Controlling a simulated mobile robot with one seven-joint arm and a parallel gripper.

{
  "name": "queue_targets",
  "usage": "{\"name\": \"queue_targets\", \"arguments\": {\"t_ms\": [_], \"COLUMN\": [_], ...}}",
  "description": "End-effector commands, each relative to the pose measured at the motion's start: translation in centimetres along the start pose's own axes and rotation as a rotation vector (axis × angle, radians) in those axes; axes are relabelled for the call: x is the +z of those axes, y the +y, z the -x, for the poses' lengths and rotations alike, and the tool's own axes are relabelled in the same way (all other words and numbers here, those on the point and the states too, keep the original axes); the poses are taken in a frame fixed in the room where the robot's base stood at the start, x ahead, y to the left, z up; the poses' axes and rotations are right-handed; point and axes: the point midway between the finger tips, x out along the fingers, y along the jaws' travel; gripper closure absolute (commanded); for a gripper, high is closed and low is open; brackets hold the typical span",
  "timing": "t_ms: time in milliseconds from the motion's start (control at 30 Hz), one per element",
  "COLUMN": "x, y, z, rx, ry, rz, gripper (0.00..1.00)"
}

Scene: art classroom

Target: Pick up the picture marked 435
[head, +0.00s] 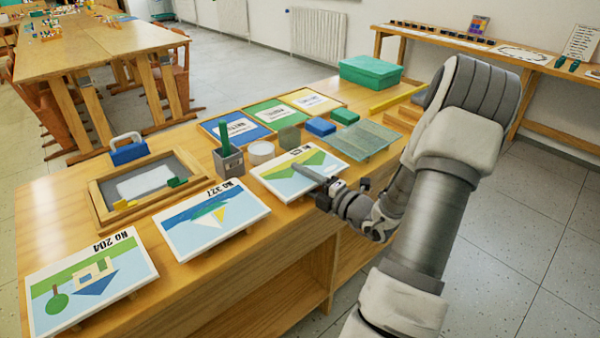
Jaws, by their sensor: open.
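Three pictures lie in a row along the near edge of the wooden bench. The right one (283,183) shows green hills on pale blue; its label at the far edge is too small to read surely. The middle picture (205,226), with a sailboat, is marked No 327. The left picture (70,291), with a house and tree, is marked No 204. My gripper (318,183) is open at the right picture's right near edge, one finger showing over its surface. Whether it touches the picture, and where the other finger lies, I cannot tell.
Behind the pictures stand a wooden tray (98,201), a grey cup (229,163) with a green item, a white round tub (261,152) and blue and green blocks. A glassy green sheet (372,138) lies right of the right picture. A green box (371,73) stands at the back.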

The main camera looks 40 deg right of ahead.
Motion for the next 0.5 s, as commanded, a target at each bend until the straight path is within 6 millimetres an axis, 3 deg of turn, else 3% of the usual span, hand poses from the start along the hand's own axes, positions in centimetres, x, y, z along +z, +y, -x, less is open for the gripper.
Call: {"name": "queue_targets", "arguments": {"t_ms": [333,500], "x": [-0.03,-0.03], "y": [0.06,0.05], "z": [-0.89,-0.87], "rx": [0.001,0.001], "ry": [0.0,0.0], "rz": [0.0,0.0], "gripper": [0.54,0.85]}}
